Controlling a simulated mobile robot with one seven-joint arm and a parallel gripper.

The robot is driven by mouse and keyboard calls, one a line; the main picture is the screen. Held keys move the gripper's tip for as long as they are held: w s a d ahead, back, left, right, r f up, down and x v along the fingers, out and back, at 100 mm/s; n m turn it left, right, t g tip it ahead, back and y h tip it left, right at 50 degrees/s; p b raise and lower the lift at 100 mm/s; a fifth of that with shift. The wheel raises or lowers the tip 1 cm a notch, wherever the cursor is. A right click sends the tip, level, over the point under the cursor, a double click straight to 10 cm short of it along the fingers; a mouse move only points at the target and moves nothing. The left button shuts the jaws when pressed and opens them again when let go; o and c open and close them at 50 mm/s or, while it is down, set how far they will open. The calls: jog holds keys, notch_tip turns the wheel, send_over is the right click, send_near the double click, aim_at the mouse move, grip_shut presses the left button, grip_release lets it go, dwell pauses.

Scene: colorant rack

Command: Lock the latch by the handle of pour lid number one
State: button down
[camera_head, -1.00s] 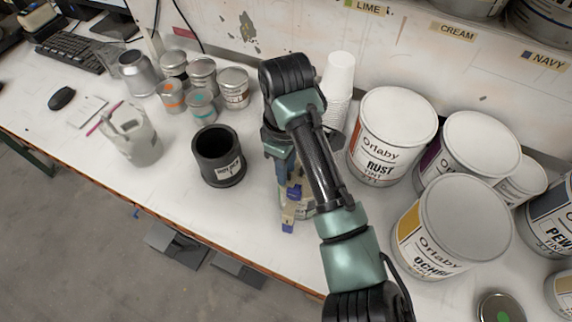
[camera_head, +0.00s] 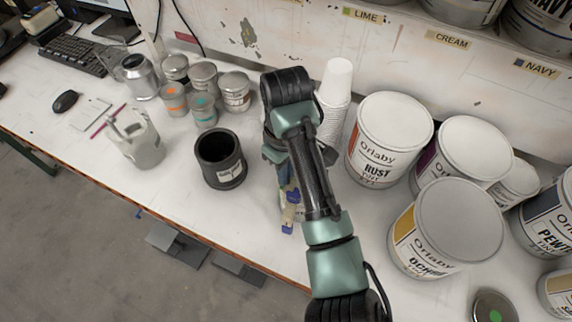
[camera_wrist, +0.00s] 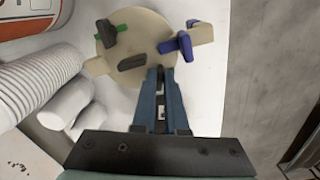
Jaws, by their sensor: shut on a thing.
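The pour lid (camera_wrist: 150,28) is a round beige disc in the wrist view. It has a dark grip (camera_wrist: 132,63), a green latch piece (camera_wrist: 122,28) with a dark grey lever, and a blue latch piece (camera_wrist: 180,46) beside a beige tab (camera_wrist: 201,33). My gripper (camera_wrist: 160,72) has its blue fingers closed together at the lid's near edge, left of the blue latch piece. The exact part between the fingertips is hidden. In the head view, my arm covers most of the lid; a blue latch end (camera_head: 288,228) shows below my gripper.
Stacked white cups (camera_head: 335,100) stand close behind my arm. The Rust bucket (camera_head: 388,140) and Ochre bucket (camera_head: 445,228) stand to the right. A black pot (camera_head: 220,158) and a pale jug (camera_head: 135,140) stand left. The bench's front edge (camera_head: 215,228) is close below.

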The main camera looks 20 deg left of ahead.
jog(key=m+p, duration=0.1)
jog(key=m, duration=0.1)
jog(key=m+p, duration=0.4)
jog(key=shift+s+a+r, duration=0.15)
jog(key=shift+r, duration=0.1)
jog(key=m+p, duration=0.1)
jog(key=m, duration=0.2)
jog(key=m+p, duration=0.2)
jog(key=shift+f+m+p, duration=0.2)
jog(key=shift+m+p, duration=0.1)
jog(key=shift+m, duration=0.1)
jog(key=c, duration=0.9)
grip_release()
jog(key=shift+c, duration=0.2)
jog(key=shift+r, duration=0.1)
notch_tip(320, 180, up, 13)
jog(key=p, duration=0.4)
